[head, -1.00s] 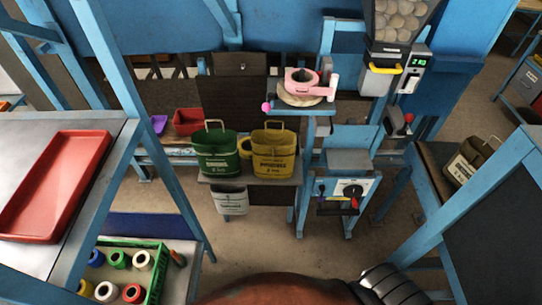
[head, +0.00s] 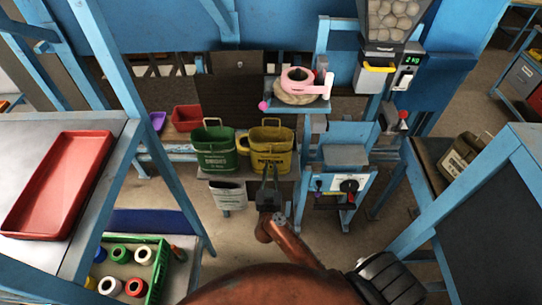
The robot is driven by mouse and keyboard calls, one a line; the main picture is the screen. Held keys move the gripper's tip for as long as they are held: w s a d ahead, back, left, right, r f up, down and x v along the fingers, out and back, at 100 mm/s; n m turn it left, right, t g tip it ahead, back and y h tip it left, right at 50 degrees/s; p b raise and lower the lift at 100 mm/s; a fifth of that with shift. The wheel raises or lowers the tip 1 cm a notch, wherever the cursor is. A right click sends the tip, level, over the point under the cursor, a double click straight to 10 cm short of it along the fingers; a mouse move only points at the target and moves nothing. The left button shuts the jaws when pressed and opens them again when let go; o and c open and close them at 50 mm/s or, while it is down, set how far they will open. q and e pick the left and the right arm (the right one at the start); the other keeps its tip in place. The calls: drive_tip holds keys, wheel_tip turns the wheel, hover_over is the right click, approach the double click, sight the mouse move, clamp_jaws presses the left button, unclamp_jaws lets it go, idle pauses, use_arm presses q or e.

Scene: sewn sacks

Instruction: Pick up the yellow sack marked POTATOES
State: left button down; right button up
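The yellow sack (head: 264,154) stands upright on a small shelf in the middle of the head view, with a loop handle on top and dark, blurred lettering on its front. My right gripper (head: 270,172) is in front of the sack's lower part and hides some of it. Its two fingers point up toward the sack with a narrow gap between them and nothing seen in it. I cannot tell whether they touch the sack. My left gripper is not in view.
A green sack (head: 214,150) stands close on the left of the yellow one. A whitish sack (head: 229,195) hangs below the shelf. An olive sack (head: 461,157) is on the right bench. A blue stand (head: 345,158) rises just right of the shelf. A red tray (head: 55,185) lies at left.

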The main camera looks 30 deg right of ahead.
sight(270, 159)
drive_tip(key=x, duration=0.6)
drive_tip(key=shift+w+f+b, duration=0.15)
drive_tip(key=shift+w+b, duration=0.1)
drive_tip(key=shift+b, duration=0.1)
drive_tip(key=shift+a, duration=0.1)
clamp_jaws()
